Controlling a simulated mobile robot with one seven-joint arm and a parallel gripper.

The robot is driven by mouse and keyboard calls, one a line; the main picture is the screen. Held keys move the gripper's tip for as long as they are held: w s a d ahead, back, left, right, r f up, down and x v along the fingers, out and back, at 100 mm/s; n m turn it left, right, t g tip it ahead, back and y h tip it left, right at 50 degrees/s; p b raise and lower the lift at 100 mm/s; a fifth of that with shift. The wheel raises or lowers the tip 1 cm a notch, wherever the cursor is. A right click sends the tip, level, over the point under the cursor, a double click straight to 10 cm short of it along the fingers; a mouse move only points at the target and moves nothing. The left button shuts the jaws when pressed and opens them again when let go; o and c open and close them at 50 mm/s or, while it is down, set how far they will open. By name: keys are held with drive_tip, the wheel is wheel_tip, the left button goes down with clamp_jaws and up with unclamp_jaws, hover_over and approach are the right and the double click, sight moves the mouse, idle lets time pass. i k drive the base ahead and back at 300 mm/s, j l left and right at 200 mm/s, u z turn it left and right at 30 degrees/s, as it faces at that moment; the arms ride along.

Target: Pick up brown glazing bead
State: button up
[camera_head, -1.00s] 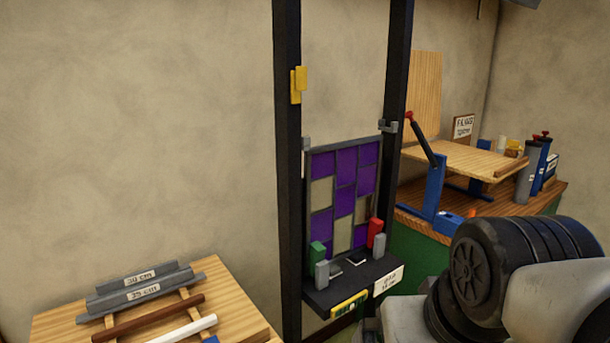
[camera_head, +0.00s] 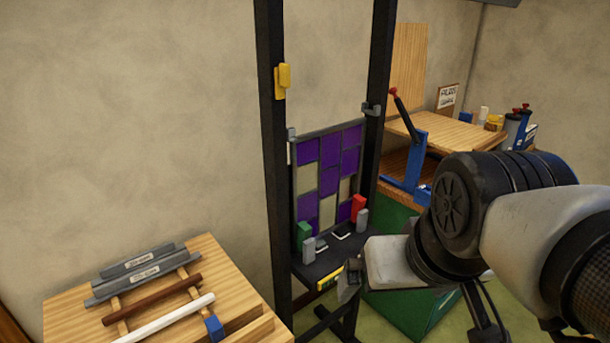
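The brown glazing bead (camera_head: 153,299) is a thin dark-brown bar on the wooden table at the lower left. It lies slantwise across light wooden strips, between a grey bar and a white bar. My gripper (camera_head: 348,287) is partly in view at the end of my arm, low in the middle and well to the right of the bead. It is small and seen edge-on, so its finger opening cannot be made out.
Labelled grey bars (camera_head: 138,277) lie behind the bead, and a white bar (camera_head: 165,318) lies in front. A blue block (camera_head: 214,327) sits near the white bar. A black upright frame (camera_head: 272,170) with a purple leaded panel (camera_head: 328,180) stands between table and arm.

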sight(118, 315)
drive_tip(key=u, duration=1.6)
drive_tip(key=j+u, duration=0.25)
drive_tip(key=i+j+u, duration=0.1)
drive_tip(key=j+u, duration=0.2)
drive_tip(key=i+j+u, duration=0.35)
drive_tip(key=j+u, duration=0.2)
drive_tip(key=j, duration=0.15)
drive_tip(key=i+j+u, duration=0.25)
drive_tip(key=i+j, duration=0.25)
drive_tip(key=i, duration=0.15)
drive_tip(key=i+j, duration=0.25)
drive_tip(key=i+j+u, duration=0.1)
drive_tip(key=i+j, duration=0.15)
drive_tip(key=i, duration=0.25)
drive_tip(key=i+z, duration=0.15)
drive_tip(key=z, duration=0.25)
drive_tip(key=i+z, duration=0.2)
drive_tip(key=z, duration=0.25)
drive_tip(key=i+z, duration=0.2)
drive_tip(key=z, duration=0.2)
drive_tip(key=i+j+z, duration=0.1)
drive_tip(key=z, duration=0.3)
drive_tip(key=i+z, duration=0.15)
drive_tip(key=z, duration=0.25)
drive_tip(key=i+z, duration=0.15)
drive_tip(key=z, duration=0.3)
drive_tip(key=i+j+z, duration=0.1)
drive_tip(key=z, duration=0.3)
drive_tip(key=i+j+z, duration=0.15)
drive_tip(key=z, duration=0.3)
